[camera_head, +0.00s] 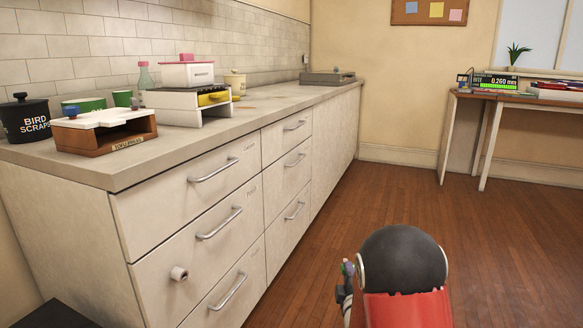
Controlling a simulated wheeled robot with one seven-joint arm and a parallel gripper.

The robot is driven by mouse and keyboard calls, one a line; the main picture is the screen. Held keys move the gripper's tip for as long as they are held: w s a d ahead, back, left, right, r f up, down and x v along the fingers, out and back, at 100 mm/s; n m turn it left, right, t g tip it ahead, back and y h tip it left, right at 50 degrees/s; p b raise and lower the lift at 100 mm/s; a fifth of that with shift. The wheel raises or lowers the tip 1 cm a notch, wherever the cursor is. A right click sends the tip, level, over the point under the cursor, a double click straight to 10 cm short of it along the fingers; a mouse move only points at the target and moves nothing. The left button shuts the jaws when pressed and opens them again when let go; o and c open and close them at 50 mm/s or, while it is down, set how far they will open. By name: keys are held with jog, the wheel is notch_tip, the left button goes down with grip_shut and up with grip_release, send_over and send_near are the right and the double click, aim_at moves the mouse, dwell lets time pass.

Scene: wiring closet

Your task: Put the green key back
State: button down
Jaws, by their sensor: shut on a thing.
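My gripper (344,284) shows only in part, low in the picture, beside the red and black link of my arm. My arm hides most of this spot, so the key's shape cannot be made out. It is held in the air over the floor, right of the drawers. No place clearly marked for the key can be made out.
The counter (190,142) carries a brown box with a white top (104,133), a black bird scraps pot (25,119), a bottle (145,77) and a white stand (188,106). Drawers with bar handles are shut below. The wooden floor (480,245) is clear.

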jog(key=s+f, duration=0.6)
jog(key=f, duration=0.6)
jog(key=s, duration=0.2)
jog(key=s+r, duration=0.1)
jog(key=s, duration=0.2)
jog(key=shift+s+a+r, duration=0.1)
jog(key=shift+s+r, duration=0.05)
